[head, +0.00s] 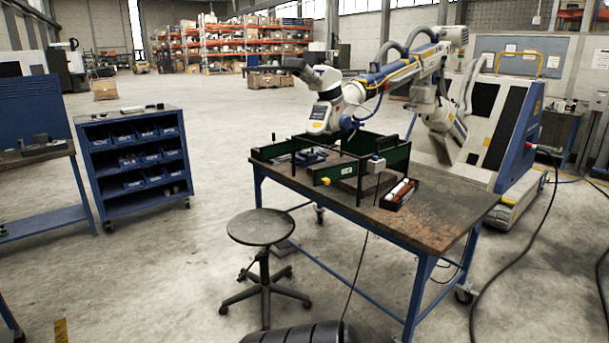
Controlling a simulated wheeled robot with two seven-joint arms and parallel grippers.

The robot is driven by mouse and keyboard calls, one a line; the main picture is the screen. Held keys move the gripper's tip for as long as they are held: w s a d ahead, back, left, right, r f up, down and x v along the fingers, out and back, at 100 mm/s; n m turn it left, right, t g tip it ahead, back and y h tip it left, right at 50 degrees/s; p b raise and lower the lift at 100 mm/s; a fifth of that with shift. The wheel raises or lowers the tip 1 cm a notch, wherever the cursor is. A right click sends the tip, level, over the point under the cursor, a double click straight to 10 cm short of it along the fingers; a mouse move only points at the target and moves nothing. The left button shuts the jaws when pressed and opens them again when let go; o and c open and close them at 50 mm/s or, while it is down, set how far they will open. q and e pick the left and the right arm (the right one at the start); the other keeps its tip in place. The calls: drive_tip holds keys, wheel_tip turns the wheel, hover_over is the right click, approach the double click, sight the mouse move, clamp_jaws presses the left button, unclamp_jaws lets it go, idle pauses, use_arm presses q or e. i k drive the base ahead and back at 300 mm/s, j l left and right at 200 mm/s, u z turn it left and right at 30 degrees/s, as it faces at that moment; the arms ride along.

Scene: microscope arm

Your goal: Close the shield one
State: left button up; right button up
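A low enclosure of dark green panels stands on the workbench (450,217), under the microscope head (322,115) on its white and blue arm. A front green panel (334,171) with a yellow tag and a right green panel (398,158) show. A further panel (372,143) runs along the back. Thin black posts and a rail rise above the panels. I cannot tell which panel is shield one, or whether it is open or shut. Neither of my grippers is in view.
A black stool (261,227) stands in front of the bench. A blue bin cabinet (135,165) is at the left, and a large white machine (490,130) stands behind the bench at the right. Cables cross the floor at the right. Open floor lies between cabinet and bench.

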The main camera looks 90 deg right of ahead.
sight(325, 175)
drive_tip(key=z, duration=3)
drive_tip(key=i+l+z, duration=0.1)
drive_tip(key=i, duration=0.8)
